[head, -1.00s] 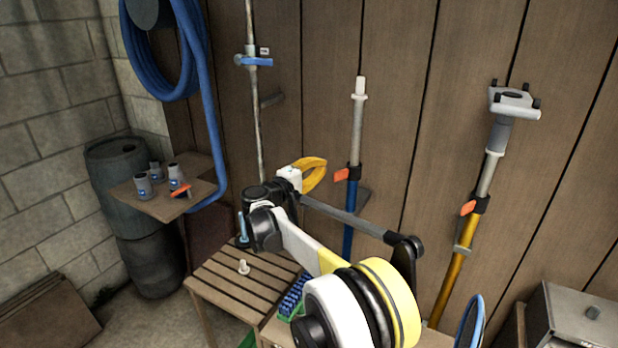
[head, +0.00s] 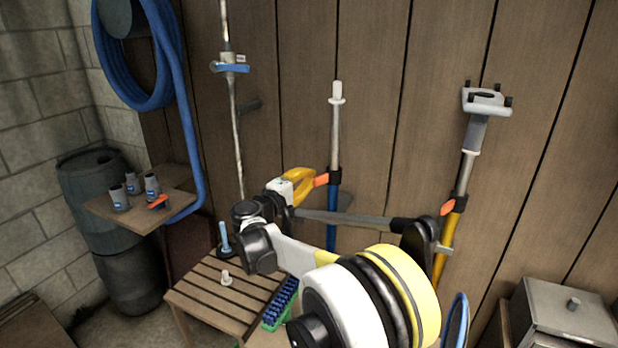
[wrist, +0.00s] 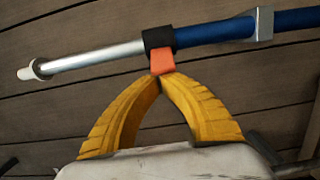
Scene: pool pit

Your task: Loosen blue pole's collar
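The blue pole (head: 332,203) stands against the plank wall, with a silver upper tube (head: 335,135) and a white tip. Its black collar (head: 334,176) carries an orange lever (head: 321,180) that sticks out to the left. In the wrist view the pole (wrist: 212,32) runs across the top, with the collar (wrist: 160,39) and lever (wrist: 162,63) near the middle. My gripper (head: 314,178) has yellow fingers whose tips (wrist: 160,78) meet right at the lever's free end. The fingers look shut with nothing visible between them; whether they touch the lever is unclear.
A yellow pole (head: 445,250) with its own orange lever leans at right. A pale pole with a blue clamp (head: 231,68) stands left. A slatted table (head: 208,300) holds small items below. A grey box (head: 568,318) is at lower right.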

